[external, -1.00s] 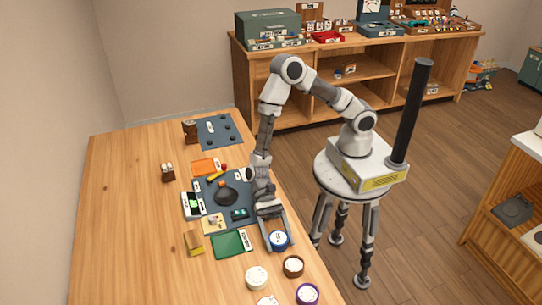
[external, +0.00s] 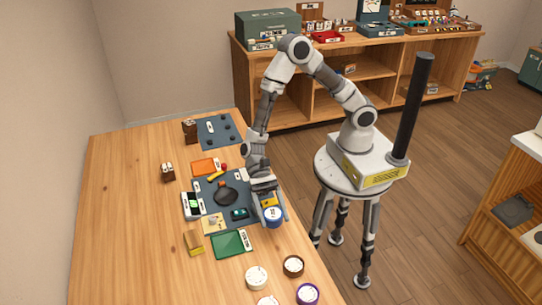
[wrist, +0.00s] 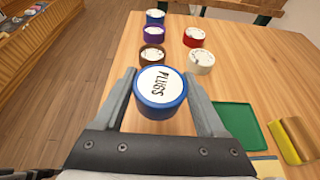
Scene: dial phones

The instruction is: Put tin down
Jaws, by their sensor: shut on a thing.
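The blue tin (external: 272,217) has a white top, and the wrist view shows its lid (wrist: 160,85) lettered "PLUGS". My gripper (external: 270,212) is shut on it, with one finger on each side. In the wrist view the gripper (wrist: 160,92) holds the tin upright between the fingertips. The tin is near the table's right edge, seemingly above the wooden table (external: 130,220); the exact gap beneath it is hidden.
A brown tin (wrist: 152,54), cream tin (wrist: 201,62), purple tin (wrist: 153,34), red tin (wrist: 194,37) and another blue tin (wrist: 155,17) stand beyond. A green tray (external: 231,244) and yellow block (external: 194,242) lie nearby. The table's left side is mostly clear.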

